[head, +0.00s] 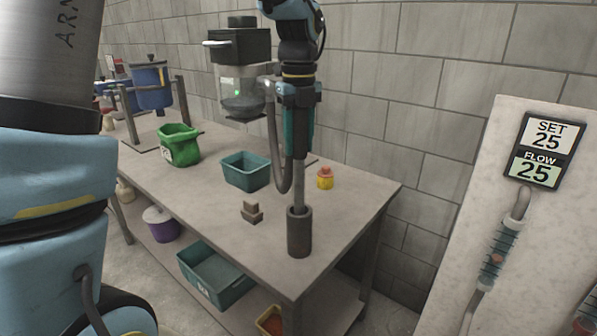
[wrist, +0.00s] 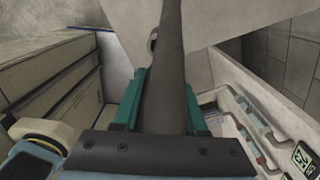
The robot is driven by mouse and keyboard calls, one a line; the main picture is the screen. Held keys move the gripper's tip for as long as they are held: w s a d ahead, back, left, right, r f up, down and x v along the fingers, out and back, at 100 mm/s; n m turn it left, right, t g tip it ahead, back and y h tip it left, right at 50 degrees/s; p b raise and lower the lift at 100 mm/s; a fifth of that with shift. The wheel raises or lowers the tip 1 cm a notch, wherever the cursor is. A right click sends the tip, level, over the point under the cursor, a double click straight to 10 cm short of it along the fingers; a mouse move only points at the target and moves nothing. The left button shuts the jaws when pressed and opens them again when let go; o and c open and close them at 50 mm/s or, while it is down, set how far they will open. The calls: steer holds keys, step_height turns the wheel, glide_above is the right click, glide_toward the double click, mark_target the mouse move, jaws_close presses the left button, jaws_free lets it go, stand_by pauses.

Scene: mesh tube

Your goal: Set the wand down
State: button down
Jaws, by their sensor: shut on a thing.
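The wand (head: 299,182) is a grey rod, upright in the head view, with a dark hose (head: 272,150) looping down on its left. My gripper (head: 298,128) has teal fingers and is shut on the upper part of the wand. In the wrist view the dark wand (wrist: 170,70) runs between the teal fingers of my gripper (wrist: 165,110). The wand's lower end meets a dark open-topped cylinder (head: 299,235) at the bench's front right. I cannot tell how deep it sits inside, or whether the cylinder rests on the bench.
The bench (head: 225,215) also carries a small block piece (head: 252,212), a teal bin (head: 245,170), a green bag (head: 180,145), a yellow-and-red jar (head: 325,178) and a machine with a clear vessel (head: 240,85). A panel with a SET/FLOW display (head: 540,150) stands at the right.

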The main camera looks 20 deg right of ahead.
mark_target(299, 120)
steer(key=shift+f+p, duration=0.6)
steer(key=shift+f, duration=3.2)
steer(key=shift+f, duration=0.15)
steer(key=shift+c, duration=2.3)
jaws_free()
step_height(299, 120, up, 12)
steer(key=shift+r+b, duration=0.2)
steer(key=shift+b, duration=0.9)
